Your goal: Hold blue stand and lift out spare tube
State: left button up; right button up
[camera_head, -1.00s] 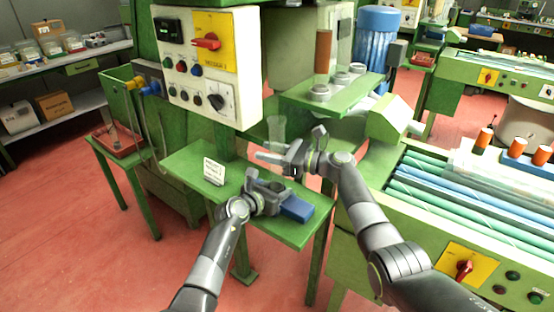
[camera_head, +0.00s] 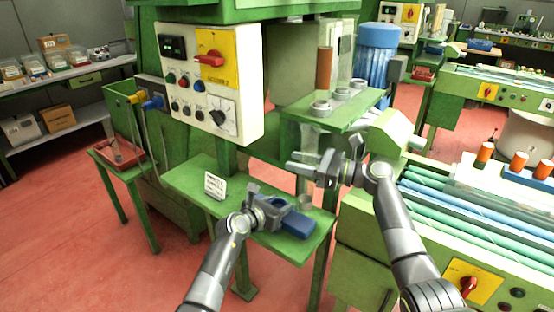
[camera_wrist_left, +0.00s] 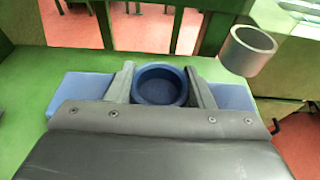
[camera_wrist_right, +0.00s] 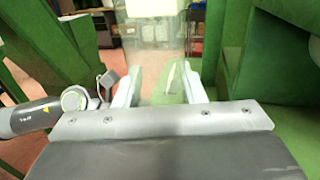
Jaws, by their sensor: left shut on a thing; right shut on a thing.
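The blue stand (camera_head: 297,224) sits on the green shelf, and its round socket (camera_wrist_left: 160,86) looks empty in the left wrist view. My left gripper (camera_head: 268,206) is shut on the stand, with a finger on each side of the socket. My right gripper (camera_head: 303,168) is shut on the clear spare tube (camera_head: 308,138), above the shelf. The tube shows faintly between the fingers in the right wrist view (camera_wrist_right: 160,60). Its grey metal lower end (camera_wrist_left: 248,50) hangs apart from the stand, up and right of the socket in the left wrist view.
The green shelf (camera_head: 195,180) carries a small white sign (camera_head: 214,186). A green machine ledge (camera_head: 345,108) with metal rings and an upright cork-coloured rod (camera_head: 324,68) is behind the right gripper. A control panel (camera_head: 208,82) stands behind the shelf. A green machine bed with long rods is at right.

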jog(key=v, duration=1)
jog(key=shift+d, duration=0.1)
pick_arm(q)
jog(key=o, duration=1.2)
jog(key=shift+s+a, duration=0.1)
